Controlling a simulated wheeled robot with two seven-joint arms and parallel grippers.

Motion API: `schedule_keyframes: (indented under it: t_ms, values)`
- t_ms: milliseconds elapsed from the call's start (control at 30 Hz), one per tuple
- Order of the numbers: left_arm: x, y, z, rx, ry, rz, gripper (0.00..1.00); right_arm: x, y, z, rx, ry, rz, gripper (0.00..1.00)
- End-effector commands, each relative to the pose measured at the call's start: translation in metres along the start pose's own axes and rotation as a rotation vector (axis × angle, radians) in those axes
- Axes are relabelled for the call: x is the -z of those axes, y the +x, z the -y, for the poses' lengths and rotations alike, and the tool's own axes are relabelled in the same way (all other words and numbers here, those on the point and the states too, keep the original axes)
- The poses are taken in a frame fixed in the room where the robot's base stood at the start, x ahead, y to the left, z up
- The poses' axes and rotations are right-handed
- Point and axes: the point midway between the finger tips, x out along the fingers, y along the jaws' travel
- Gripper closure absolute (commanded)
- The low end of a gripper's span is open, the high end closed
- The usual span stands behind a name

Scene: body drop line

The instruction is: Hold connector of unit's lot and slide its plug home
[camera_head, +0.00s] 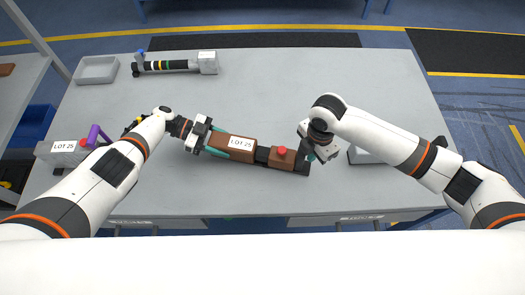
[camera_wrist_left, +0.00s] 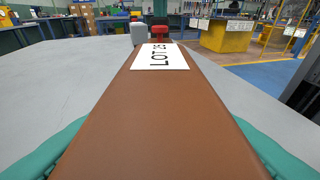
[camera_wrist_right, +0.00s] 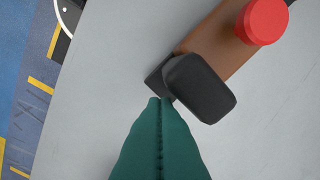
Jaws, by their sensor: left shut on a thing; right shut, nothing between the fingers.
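A long brown connector labelled LOT 25 (camera_head: 228,148) lies on the table; it fills the left wrist view (camera_wrist_left: 150,120). My left gripper (camera_head: 217,143) is shut across its left part, a teal finger on each side. At its right end come a black section (camera_head: 262,154) and a brown plug block (camera_head: 280,161) with a red knob (camera_head: 281,150). Whether the plug is fully seated, I cannot tell. A black upright piece (camera_wrist_right: 203,88) stands at the plug's outer end. My right gripper (camera_head: 309,154) is shut and empty, its tips (camera_wrist_right: 160,101) close beside that piece; contact is unclear.
A grey unit labelled LOT 25 (camera_head: 66,146) with a purple lever (camera_head: 94,135) sits at the left, partly behind my left arm. A second grey unit (camera_head: 208,62) with a banded black cable and an empty grey tray (camera_head: 97,70) are at the back. The table's middle back is clear.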

Motion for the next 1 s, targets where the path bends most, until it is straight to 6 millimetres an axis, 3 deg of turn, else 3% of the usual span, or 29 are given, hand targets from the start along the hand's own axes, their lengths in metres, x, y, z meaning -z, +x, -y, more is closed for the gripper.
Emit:
schedule_keyframes:
  t_ms: [33,1000]
  values:
    - [0.008,0.002,0.005,0.005,-0.011,-0.012,0.84,0.000,0.001,0.000,0.000,0.000,0.000,1.00]
    - [0.007,0.003,0.005,0.006,-0.010,-0.011,0.84,-0.025,0.001,0.024,0.003,-0.004,0.005,1.00]
